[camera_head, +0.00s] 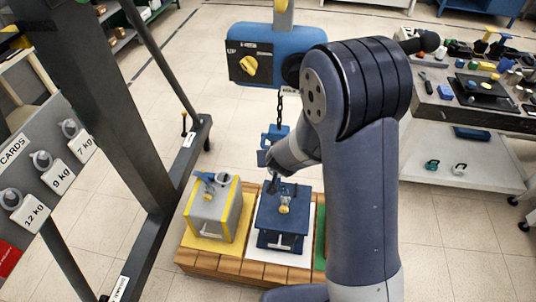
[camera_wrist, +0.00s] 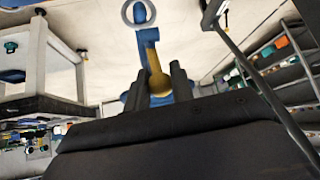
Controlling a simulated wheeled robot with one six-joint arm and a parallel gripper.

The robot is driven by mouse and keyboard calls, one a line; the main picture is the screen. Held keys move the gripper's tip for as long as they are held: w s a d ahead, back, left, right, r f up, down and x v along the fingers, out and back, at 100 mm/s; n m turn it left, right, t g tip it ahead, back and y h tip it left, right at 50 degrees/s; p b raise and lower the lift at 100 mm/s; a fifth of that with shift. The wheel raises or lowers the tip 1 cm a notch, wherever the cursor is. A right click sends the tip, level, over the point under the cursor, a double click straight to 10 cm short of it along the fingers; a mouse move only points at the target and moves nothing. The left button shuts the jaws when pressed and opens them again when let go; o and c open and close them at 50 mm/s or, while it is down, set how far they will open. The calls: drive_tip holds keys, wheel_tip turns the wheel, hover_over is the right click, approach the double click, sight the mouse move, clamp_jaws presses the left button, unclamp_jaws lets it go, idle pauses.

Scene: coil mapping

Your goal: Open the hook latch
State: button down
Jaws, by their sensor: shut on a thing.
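The blue hook (camera_head: 274,137) hangs on a dark chain (camera_head: 280,107) below the blue hoist (camera_head: 262,55) in the head view. In the wrist view, a blue hook part (camera_wrist: 148,38) has a grey ring at one end and a yellow latch piece (camera_wrist: 156,72). My gripper (camera_wrist: 160,82) has its two dark fingers on either side of the yellow piece and is shut on it. In the head view my arm and wrist hide much of the gripper and the lower hook, so the latch's angle cannot be told there.
Below stand a grey load block (camera_head: 212,212) with yellow edges and a dark blue load block (camera_head: 282,218), on a wooden pallet (camera_head: 222,265). A dark frame post (camera_head: 100,100) rises at the left, with a card board (camera_head: 45,175). A cluttered table (camera_head: 485,110) stands right.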

idle(0.5)
drive_tip(key=c, duration=1.3)
unclamp_jaws()
drive_tip(key=shift+r, duration=0.1)
drive_tip(key=p+v, duration=0.4)
drive_tip(key=v, duration=0.6)
drive_tip(key=shift+s+d+r, duration=0.1)
drive_tip(key=shift+s+r, duration=0.1)
drive_tip(key=shift+r, duration=0.05)
